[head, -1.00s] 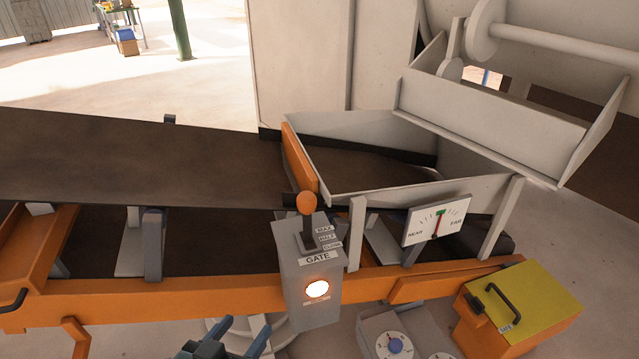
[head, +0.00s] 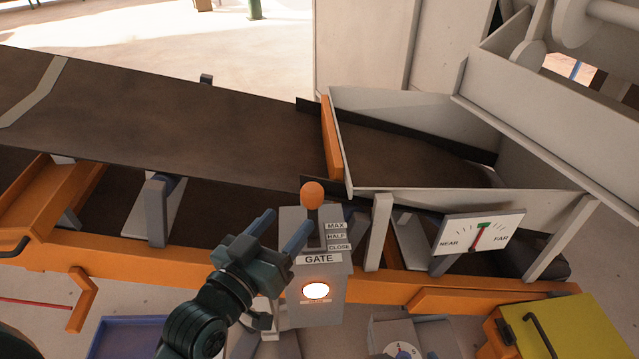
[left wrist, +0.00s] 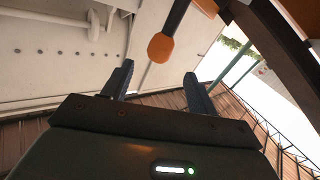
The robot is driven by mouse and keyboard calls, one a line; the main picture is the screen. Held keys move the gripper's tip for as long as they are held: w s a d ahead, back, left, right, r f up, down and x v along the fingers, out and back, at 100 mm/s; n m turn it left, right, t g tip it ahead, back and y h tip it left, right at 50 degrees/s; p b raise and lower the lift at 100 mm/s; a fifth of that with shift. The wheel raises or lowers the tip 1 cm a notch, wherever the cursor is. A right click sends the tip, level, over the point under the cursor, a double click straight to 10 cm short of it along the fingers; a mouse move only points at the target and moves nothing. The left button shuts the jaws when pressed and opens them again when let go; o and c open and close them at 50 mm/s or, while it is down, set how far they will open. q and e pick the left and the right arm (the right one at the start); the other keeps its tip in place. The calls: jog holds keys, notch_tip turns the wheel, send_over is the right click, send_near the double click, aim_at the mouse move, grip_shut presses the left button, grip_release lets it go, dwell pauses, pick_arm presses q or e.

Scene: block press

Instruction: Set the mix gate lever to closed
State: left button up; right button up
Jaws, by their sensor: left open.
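The gate lever has an orange knob (head: 312,195) on a dark stem and rises from the grey gate box (head: 318,275). Labels MAX, HALF and CLOSE run down the right of its slot. The stem stands roughly upright and its foot is hidden in part, so I cannot tell its setting. My left gripper (head: 284,228) is open and empty, just left of the lever, fingers pointing up. In the left wrist view the knob (left wrist: 161,47) shows beyond and between the fingertips (left wrist: 158,78), not touching them. My right gripper is not in view.
A lit round lamp (head: 315,291) is on the box front. Behind are the brown belt (head: 150,120) and an orange gate plate (head: 331,140). A NEAR/FAR dial (head: 480,232) stands right. A yellow-topped box (head: 565,325) is at lower right.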

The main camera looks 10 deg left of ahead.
aim_at(317, 188)
pick_arm(q)
jog(key=x, duration=1)
jog(key=shift+w+d, duration=0.2)
jog(key=shift+w, duration=0.35)
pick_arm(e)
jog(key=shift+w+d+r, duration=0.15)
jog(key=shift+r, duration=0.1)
pick_arm(q)
jog(key=shift+c, duration=0.3)
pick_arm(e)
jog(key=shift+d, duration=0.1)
